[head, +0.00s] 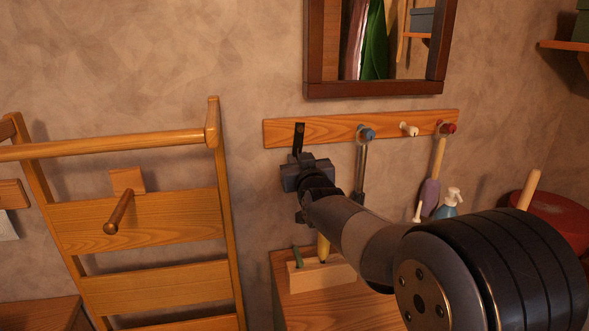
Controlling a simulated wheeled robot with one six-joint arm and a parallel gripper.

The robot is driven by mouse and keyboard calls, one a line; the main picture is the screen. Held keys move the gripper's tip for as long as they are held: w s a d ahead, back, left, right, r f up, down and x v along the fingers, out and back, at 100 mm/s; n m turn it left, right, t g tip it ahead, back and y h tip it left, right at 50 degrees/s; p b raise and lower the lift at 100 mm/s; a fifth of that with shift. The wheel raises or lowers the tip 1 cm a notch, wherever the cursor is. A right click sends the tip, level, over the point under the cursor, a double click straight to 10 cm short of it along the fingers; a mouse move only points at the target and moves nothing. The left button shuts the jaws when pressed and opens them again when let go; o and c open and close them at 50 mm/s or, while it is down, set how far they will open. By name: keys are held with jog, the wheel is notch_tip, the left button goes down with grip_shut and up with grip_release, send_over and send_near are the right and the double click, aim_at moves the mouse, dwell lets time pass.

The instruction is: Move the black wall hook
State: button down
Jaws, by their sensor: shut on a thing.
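The black wall hook (299,135) is a narrow dark strip in front of the left end of the wooden wall rail (385,126). Its upper part shows above my gripper (299,162), with a small round spot near its top. My gripper is shut on the hook's lower part, which the jaws hide. I cannot tell whether the hook touches the rail. My arm reaches in from the lower right.
The rail bears a blue peg (368,134) with a metal tool, a white peg (409,130) and a red peg (447,128) with a wooden-handled thing. A framed mirror (375,89) hangs above. A wooden ladder-like rack (140,222) stands left. A cabinet top (330,302) lies below.

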jog(key=shift+d+n+b, duration=0.4)
jog(key=shift+n+b, duration=0.05)
jog(key=shift+n, duration=0.25)
jog(key=c, duration=1.5)
grip_release()
jog(key=s, duration=0.3)
jog(key=s+d+b, duration=0.1)
jog(key=s, duration=0.6)
jog(key=shift+s+d+b, duration=0.3)
jog(key=shift+d+b, duration=0.1)
jog(key=w, duration=0.3)
jog(key=w+a+p, duration=0.1)
jog(key=w, duration=0.3)
jog(key=w+a+p, duration=0.1)
jog(key=w, duration=0.2)
jog(key=shift+w, duration=0.35)
